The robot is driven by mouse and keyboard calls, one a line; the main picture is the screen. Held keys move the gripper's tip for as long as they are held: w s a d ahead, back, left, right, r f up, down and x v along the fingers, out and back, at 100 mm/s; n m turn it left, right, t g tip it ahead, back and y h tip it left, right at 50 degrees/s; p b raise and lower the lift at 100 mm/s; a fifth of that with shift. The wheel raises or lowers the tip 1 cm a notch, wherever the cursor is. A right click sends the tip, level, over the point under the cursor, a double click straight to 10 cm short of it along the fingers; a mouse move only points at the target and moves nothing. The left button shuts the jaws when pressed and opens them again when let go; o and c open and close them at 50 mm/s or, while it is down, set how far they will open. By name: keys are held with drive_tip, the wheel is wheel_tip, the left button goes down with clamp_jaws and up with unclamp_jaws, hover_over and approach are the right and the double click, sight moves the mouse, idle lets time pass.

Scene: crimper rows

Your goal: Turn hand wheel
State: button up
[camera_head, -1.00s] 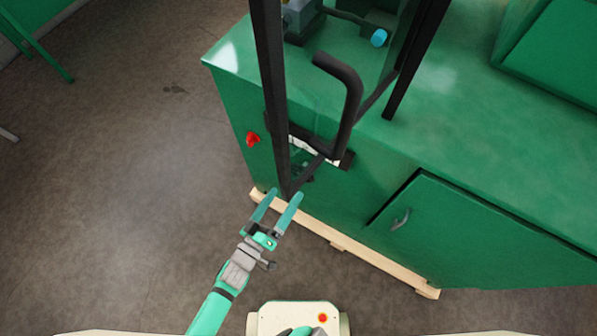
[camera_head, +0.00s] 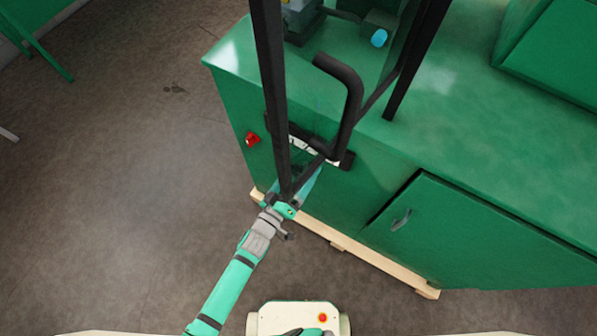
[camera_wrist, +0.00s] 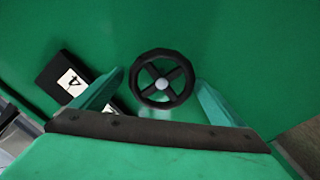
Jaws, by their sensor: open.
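The hand wheel (camera_wrist: 162,79) shows in the wrist view as a small black spoked wheel with a pale hub, on the green cabinet face. My gripper (camera_wrist: 160,92) is open, with one finger on each side of the wheel. I cannot tell whether the fingers touch it. In the head view my gripper (camera_head: 300,190) is at the cabinet's front, partly behind a dark frame bar. The wheel is hidden in that view.
The green machine cabinet (camera_head: 360,175) stands on a wooden pallet (camera_head: 380,265). A black frame with a bent handle (camera_head: 350,95) rises above my gripper. A red knob (camera_head: 252,139) is on the cabinet's left. The floor (camera_head: 110,190) at left is clear.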

drive_tip(key=shift+a, duration=0.15)
drive_tip(key=c, duration=1)
drive_tip(key=shift+c, duration=0.2)
drive_tip(key=shift+m, duration=0.3)
drive_tip(key=m, duration=0.5)
drive_tip(key=shift+r, duration=0.15)
drive_tip(key=m, duration=0.6)
drive_tip(key=shift+d+r, duration=0.1)
drive_tip(key=shift+d, duration=0.1)
drive_tip(key=o, duration=1)
drive_tip(key=shift+o, duration=0.2)
drive_tip(key=shift+s, duration=0.1)
